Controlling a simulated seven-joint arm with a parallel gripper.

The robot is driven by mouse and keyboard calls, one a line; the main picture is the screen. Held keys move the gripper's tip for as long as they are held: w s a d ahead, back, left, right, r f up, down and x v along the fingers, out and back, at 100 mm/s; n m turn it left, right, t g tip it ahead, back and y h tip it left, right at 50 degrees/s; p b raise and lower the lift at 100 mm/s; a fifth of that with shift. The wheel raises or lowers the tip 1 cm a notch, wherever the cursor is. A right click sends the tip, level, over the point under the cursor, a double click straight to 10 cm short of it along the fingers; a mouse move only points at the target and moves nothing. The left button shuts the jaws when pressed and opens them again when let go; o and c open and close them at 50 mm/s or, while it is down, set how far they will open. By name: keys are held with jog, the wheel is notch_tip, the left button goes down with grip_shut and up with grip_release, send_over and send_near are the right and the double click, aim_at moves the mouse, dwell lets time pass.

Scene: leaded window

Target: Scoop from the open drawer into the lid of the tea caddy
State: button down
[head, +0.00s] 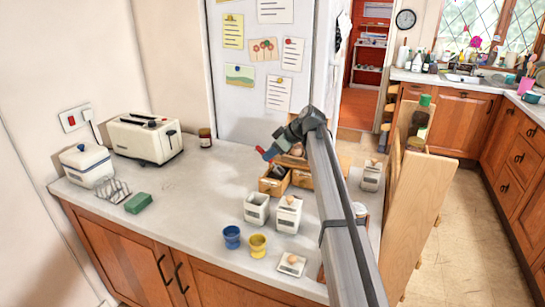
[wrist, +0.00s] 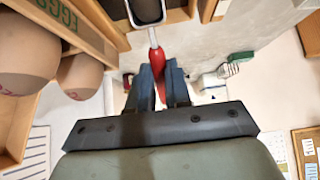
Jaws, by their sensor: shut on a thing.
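My gripper (wrist: 160,75) is shut on the red handle of a scoop (wrist: 157,60). The scoop's dark bowl with a pale rim shows at the top of the wrist view. In the head view my gripper (head: 267,153) is above the small wooden drawers, and the dark scoop bowl (head: 279,171) is at the open drawer (head: 270,188). Whether the bowl holds anything, I cannot tell. An open white canister (head: 256,208) stands in front of the drawer. A square white lid with a round tan knob (head: 292,265) lies near the counter's front; its label is unreadable.
A lidded white canister (head: 289,214), a blue cup (head: 232,237) and a yellow cup (head: 257,245) stand nearby. Large eggs (wrist: 78,76) in a wooden rack marked EGGS are close on the left in the wrist view.

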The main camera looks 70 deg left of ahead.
aim_at(260, 146)
jog(key=shift+s+a+r+t+h, duration=0.35)
jog(key=shift+a+r+t+h, duration=0.1)
jog(key=shift+r, duration=0.1)
jog(key=shift+s+a+r+t+h, duration=0.3)
jog(key=shift+r+t+h, duration=0.15)
jog(key=shift+r, duration=0.1)
jog(key=shift+s+a+r+t+h, duration=0.35)
jog(key=shift+r+t+h, duration=0.05)
jog(key=shift+t+h, duration=0.35)
jog(key=shift+s+a+r+t+h, duration=0.3)
jog(key=shift+s+r+t+h, duration=0.1)
jog(key=shift+t+h, duration=0.35)
